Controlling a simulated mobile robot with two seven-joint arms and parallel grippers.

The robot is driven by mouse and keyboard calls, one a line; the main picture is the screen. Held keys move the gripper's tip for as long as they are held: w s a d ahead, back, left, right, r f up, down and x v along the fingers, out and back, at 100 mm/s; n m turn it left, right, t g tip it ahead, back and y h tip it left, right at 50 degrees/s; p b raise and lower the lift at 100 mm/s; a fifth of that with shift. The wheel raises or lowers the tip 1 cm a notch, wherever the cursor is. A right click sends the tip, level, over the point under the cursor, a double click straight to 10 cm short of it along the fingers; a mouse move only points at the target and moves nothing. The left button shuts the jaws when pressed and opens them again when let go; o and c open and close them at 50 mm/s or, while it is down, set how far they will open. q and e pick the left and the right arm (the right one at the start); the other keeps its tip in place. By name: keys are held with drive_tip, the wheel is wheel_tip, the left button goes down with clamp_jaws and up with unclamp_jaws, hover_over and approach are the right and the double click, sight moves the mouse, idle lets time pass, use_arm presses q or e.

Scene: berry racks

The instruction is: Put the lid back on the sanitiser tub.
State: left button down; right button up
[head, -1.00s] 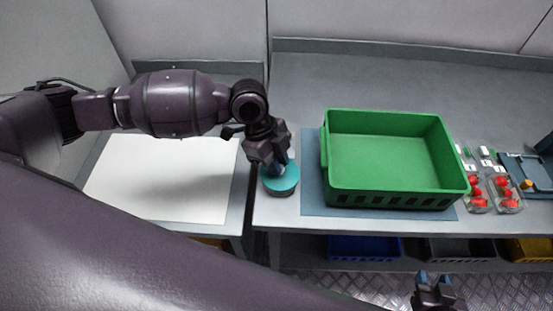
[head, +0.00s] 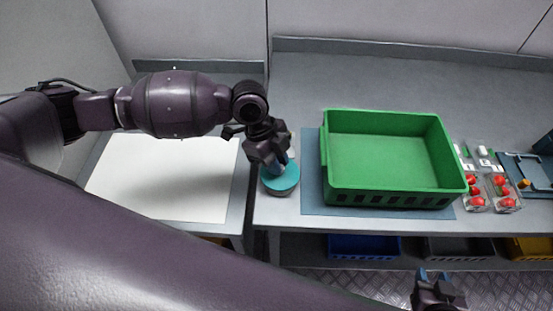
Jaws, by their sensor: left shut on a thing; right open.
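The teal lid (head: 284,181) is at the left end of the grey bench, under my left gripper (head: 279,163). My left gripper points down and is shut on the lid. A dark grey rim shows just below the lid, which looks like the sanitiser tub (head: 281,194); most of it is hidden under the lid. I cannot tell whether the lid is seated on it or held slightly above. My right gripper (head: 436,276) is open and empty at the bottom right, in front of the bench.
A green crate (head: 390,198) stands empty on a blue mat (head: 312,190) just right of the lid. Clear punnets of red berries (head: 506,195) and a blue-grey device (head: 530,170) are further right. A white board (head: 160,185) lies left. Coloured bins (head: 365,246) sit below.

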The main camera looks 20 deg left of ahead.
use_arm(q)
drive_tip(key=c, duration=1.1)
unclamp_jaws()
drive_tip(key=shift+o, duration=0.7)
use_arm(e)
drive_tip(key=shift+s+f, duration=0.25)
drive_tip(key=shift+s, duration=0.2)
use_arm(q)
drive_tip(key=o, duration=0.5)
use_arm(e)
drive_tip(key=shift+w+r, duration=0.1)
drive_tip(key=shift+w, duration=0.05)
drive_tip(key=shift+w+r, duration=0.1)
